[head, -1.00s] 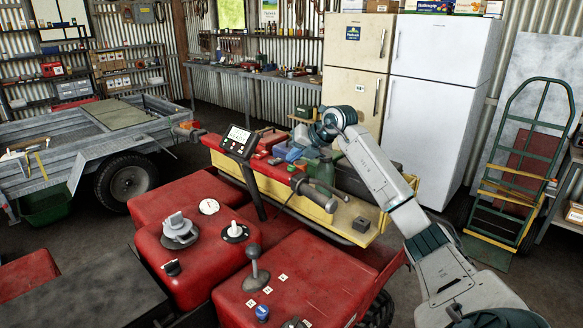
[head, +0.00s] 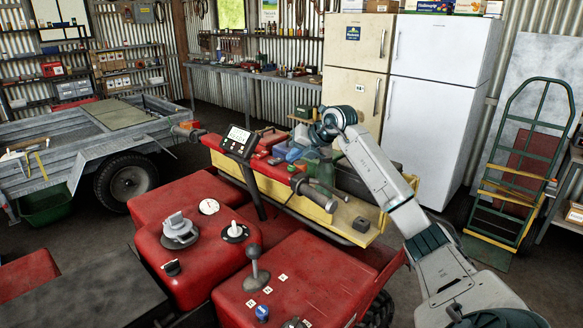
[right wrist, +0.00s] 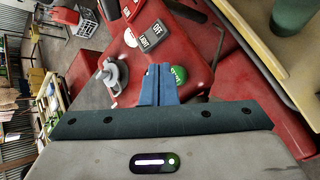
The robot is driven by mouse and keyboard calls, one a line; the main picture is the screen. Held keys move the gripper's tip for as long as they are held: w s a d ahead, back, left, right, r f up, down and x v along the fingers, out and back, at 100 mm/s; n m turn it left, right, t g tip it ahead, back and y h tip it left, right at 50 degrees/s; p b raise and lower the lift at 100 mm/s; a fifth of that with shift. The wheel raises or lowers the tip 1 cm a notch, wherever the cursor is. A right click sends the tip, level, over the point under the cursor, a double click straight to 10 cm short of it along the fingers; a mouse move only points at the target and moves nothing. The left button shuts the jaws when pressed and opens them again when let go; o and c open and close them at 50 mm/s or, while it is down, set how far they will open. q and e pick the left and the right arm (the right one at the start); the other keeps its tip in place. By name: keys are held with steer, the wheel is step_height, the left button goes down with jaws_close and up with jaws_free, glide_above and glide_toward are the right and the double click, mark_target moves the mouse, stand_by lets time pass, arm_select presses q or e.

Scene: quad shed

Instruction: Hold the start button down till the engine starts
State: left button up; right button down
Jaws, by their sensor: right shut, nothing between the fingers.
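The green start button (right wrist: 179,74) shows in the right wrist view, partly hidden behind my fingers. My right gripper (right wrist: 161,72) is shut and empty, its blue fingertips at the button's left edge. I cannot tell whether they touch or press it. A dark switch block (right wrist: 150,36) with OFF and LIGHT keys sits just beyond. In the head view my right arm reaches over the red quad (head: 175,275) to the handlebar, and the button cannot be made out there. My left gripper is out of view.
The quad's handlebar display (head: 239,141), grey cap (head: 180,231) and gear lever (head: 257,268) stand up near the arm. A yellow rack (head: 350,219) lies beyond the handlebar. A trailer (head: 75,150), fridges (head: 438,110) and a hand truck (head: 512,165) stand farther off.

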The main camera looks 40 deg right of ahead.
mark_target(295, 168)
steer(key=shift+f, duration=0.1)
steer(key=shift+f, duration=0.3)
steer(key=shift+f+b, duration=0.45)
steer(key=shift+f, duration=0.05)
stand_by(0.8)
steer(key=shift+r, duration=0.1)
stand_by(1.7)
steer(key=shift+r+p, duration=0.8)
step_height(295, 168, up, 5)
steer(key=p, duration=0.4)
steer(key=shift+r, duration=0.1)
